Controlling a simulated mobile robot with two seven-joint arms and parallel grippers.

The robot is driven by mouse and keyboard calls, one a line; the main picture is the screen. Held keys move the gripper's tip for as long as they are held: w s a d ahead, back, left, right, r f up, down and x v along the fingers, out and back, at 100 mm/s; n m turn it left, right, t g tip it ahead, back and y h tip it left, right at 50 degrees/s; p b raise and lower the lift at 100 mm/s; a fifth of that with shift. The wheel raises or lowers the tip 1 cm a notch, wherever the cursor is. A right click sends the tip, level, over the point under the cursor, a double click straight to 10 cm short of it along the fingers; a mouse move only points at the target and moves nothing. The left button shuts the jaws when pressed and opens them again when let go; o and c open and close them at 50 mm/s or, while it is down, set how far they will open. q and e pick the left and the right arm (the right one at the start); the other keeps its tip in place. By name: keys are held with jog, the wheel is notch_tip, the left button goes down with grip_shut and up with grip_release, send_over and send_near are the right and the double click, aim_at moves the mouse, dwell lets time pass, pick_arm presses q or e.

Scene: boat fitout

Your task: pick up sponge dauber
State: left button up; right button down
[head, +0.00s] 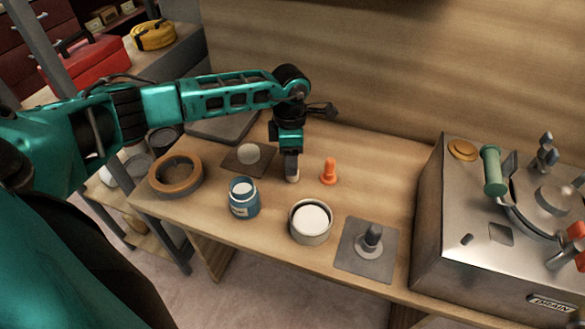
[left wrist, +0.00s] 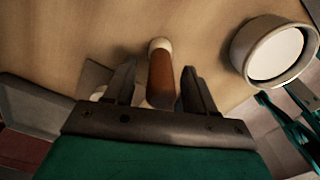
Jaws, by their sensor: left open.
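The likely sponge dauber, with a brown handle (left wrist: 161,78) and a cream end, stands between my left gripper's fingers in the left wrist view. In the head view only its pale lower end (head: 292,179) shows below the jaws; the handle is mostly hidden. My left gripper (head: 290,163) points down over it, above the wooden bench. In the left wrist view its two dark fingers (left wrist: 160,70) are apart, one on each side of the handle, and look open. Whether either finger touches the handle cannot be told. My right gripper is not in view.
On the bench (head: 388,163) are an orange peg (head: 329,171), a blue jar (head: 244,198), a white-filled tin (head: 311,222), a tape roll (head: 177,172) and a grey plate (head: 350,258) with a dark knob. A pale round piece (head: 249,152) is on a dark square. A metal unit (head: 455,230) stands right.

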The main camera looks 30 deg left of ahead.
pick_arm(q)
jog(key=shift+f, duration=0.45)
grip_shut()
